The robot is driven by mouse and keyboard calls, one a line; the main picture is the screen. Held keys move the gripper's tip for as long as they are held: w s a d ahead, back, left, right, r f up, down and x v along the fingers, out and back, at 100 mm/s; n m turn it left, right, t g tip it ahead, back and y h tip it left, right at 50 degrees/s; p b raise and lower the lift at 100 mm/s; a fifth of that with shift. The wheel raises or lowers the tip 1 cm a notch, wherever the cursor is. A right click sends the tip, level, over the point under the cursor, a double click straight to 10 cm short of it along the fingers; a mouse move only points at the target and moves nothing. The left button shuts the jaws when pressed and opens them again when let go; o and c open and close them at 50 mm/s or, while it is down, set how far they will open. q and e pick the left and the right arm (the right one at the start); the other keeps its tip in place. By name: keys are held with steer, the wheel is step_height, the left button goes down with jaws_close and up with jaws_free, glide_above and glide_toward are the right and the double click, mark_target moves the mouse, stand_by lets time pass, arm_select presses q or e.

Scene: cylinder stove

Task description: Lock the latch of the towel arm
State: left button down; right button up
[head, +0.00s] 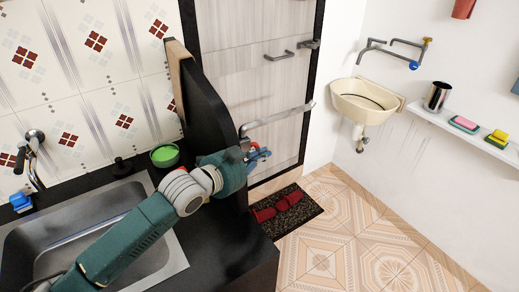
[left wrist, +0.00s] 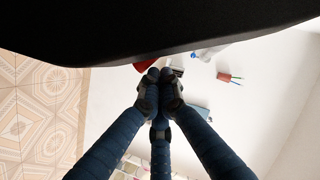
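The towel arm (head: 280,115) is a silver bar sticking out to the right from the edge of a black upright panel (head: 215,110). A small silver bracket (head: 245,143) sits at its base, partly covered by my gripper; I cannot make out whether its latch is locked. My left gripper (head: 262,153) is at this bracket, just below the bar's near end. In the left wrist view its dark blue fingers (left wrist: 162,76) converge with tips together below the black panel's edge (left wrist: 150,45). Nothing shows clearly between them. My right gripper is not in view.
A steel sink (head: 85,225) and a green bowl (head: 165,155) are on the black counter at left. A dark mat (head: 285,210) lies on the tiled floor. A cream basin (head: 365,102) and a white shelf (head: 460,133) are on the right wall. The floor at right is clear.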

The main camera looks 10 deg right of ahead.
arm_select(q)
steer(key=f+m+t+b, duration=0.2)
steer(key=m+b, duration=0.1)
steer(key=shift+w+a+f, duration=0.15)
steer(key=shift+w+f, duration=0.05)
steer(key=shift+f, duration=0.1)
steer(key=shift+w+f, duration=0.1)
steer(key=shift+f, duration=0.05)
stand_by(0.5)
stand_by(0.5)
